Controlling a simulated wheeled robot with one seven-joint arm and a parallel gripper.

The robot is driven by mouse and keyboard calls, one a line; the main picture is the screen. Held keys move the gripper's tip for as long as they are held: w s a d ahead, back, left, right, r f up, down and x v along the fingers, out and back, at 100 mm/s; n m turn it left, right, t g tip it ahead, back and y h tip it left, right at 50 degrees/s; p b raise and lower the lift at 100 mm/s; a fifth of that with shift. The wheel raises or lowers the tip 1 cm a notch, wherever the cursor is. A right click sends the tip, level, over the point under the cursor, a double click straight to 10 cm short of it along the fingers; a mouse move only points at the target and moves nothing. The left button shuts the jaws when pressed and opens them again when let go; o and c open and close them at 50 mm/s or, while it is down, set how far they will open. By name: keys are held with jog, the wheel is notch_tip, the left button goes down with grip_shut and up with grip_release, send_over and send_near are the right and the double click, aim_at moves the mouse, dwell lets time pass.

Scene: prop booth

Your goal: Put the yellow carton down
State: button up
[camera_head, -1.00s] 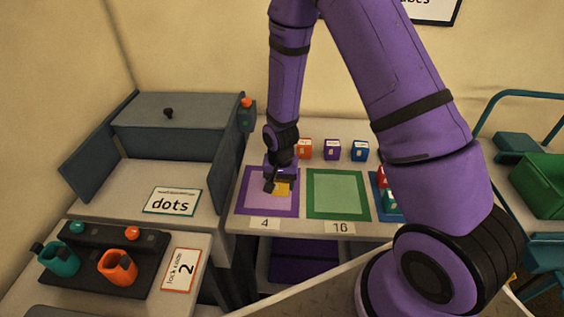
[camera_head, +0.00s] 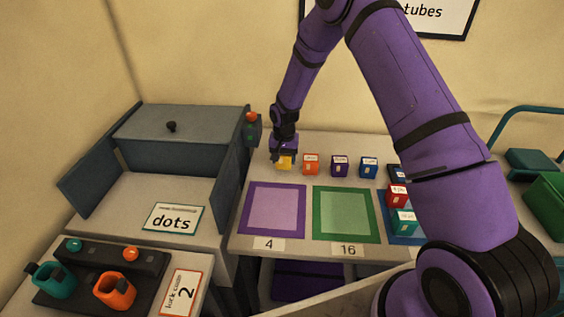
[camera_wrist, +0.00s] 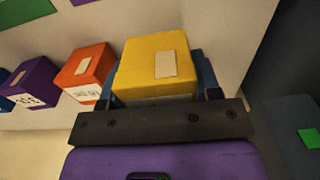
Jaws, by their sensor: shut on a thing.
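The yellow carton (camera_head: 284,163) is at the back left of the table, just left of the orange carton (camera_head: 311,164). My gripper (camera_head: 284,156) is shut on it from above. In the wrist view the yellow carton (camera_wrist: 158,68) sits between my fingers (camera_wrist: 160,95), upright, with a pale label on its top. It is close to the table at the left end of the row of cartons. I cannot tell whether its underside touches the table.
Purple (camera_head: 339,166) and blue (camera_head: 368,167) cartons continue the row. Red (camera_head: 396,195) and teal (camera_head: 404,222) cartons stand on a blue mat at right. The purple mat (camera_head: 248,210) and green mat (camera_head: 318,213) are empty. A grey cabinet (camera_head: 180,140) stands at left.

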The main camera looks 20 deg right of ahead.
aim_at(282, 162)
jog(key=shift+w+f, duration=0.15)
jog(key=shift+w, duration=1.05)
jog(key=shift+f, duration=1.7)
jog(key=shift+f, duration=0.1)
jog(key=o, duration=1)
notch_tip(282, 162, up, 12)
jog(key=shift+r, duration=0.2)
